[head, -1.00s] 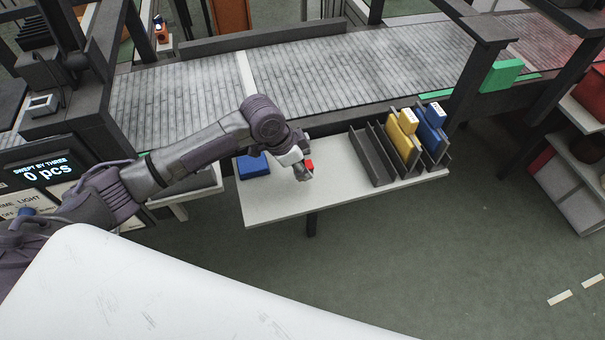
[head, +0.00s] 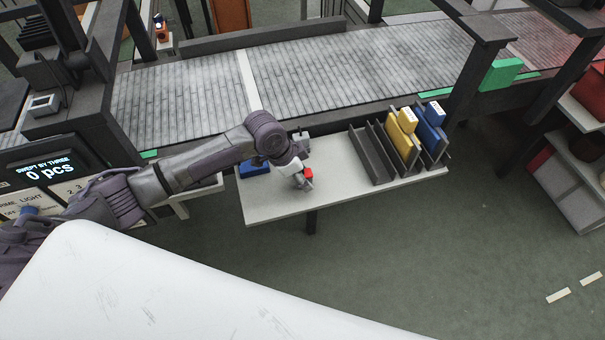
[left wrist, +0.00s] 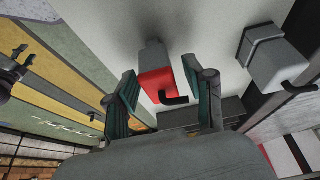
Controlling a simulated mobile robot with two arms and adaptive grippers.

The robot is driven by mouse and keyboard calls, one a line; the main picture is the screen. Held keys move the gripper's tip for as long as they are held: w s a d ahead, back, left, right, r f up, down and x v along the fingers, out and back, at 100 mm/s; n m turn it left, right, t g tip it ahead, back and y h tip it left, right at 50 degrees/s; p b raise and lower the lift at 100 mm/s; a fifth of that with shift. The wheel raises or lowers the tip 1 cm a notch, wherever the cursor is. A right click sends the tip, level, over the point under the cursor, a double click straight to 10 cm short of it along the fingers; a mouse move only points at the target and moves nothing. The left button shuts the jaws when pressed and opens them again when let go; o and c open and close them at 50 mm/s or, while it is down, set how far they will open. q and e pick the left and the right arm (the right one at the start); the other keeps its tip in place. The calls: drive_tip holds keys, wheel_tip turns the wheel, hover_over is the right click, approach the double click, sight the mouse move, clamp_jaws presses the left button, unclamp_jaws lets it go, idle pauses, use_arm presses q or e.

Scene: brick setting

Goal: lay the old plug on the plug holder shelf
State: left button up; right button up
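A red and grey plug (left wrist: 160,80) with a short black hooked end sits between the two green-padded fingers of my left gripper (left wrist: 160,68) in the left wrist view. In the head view the plug's red part (head: 308,174) shows at the tip of my left gripper (head: 303,180), over the left half of the white shelf (head: 340,190). A shadow falls on the shelf by the plug; I cannot tell whether they touch.
A grey box-shaped piece (head: 300,142) stands at the shelf's back edge; it also shows in the left wrist view (left wrist: 272,65). A blue block (head: 254,168) lies at the shelf's left. A dark rack (head: 375,155) with yellow and blue binders (head: 404,145) fills the right end.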

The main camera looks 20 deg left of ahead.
use_arm(q)
drive_tip(key=shift+r, duration=0.15)
drive_tip(key=v, duration=1.2)
drive_tip(key=shift+b, duration=0.4)
